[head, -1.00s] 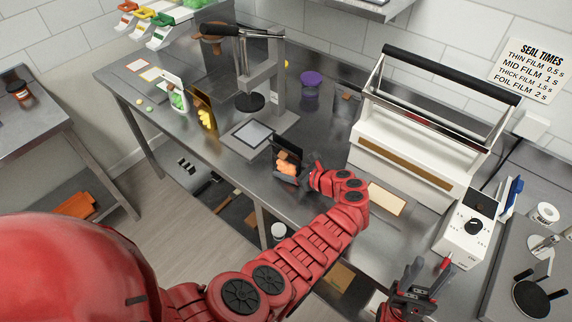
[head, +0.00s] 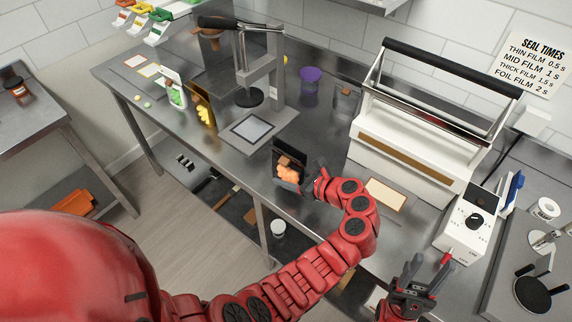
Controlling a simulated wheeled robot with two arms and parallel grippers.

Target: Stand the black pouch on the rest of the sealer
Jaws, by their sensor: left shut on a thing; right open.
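The black pouch (head: 288,167), with an orange patch of gummies showing on its front, is upright near the front edge of the steel table. My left gripper (head: 312,183) is shut on its right side. I cannot tell whether the pouch touches the table. The sealer (head: 405,150) is a white machine with a brown strip along its front and a raised black-handled bar, to the right of the pouch. A cream, brown-edged plate (head: 385,195) lies in front of it; I cannot tell whether it is the rest. My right gripper (head: 425,272) is open and empty at the lower right, near the control box.
A white control box (head: 467,226) with a dial stands right of the sealer. A press stand (head: 278,75), a grey scale plate (head: 253,130), a yellow pouch (head: 203,105), a green pouch (head: 175,90) and a purple cup (head: 310,76) are further left and back.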

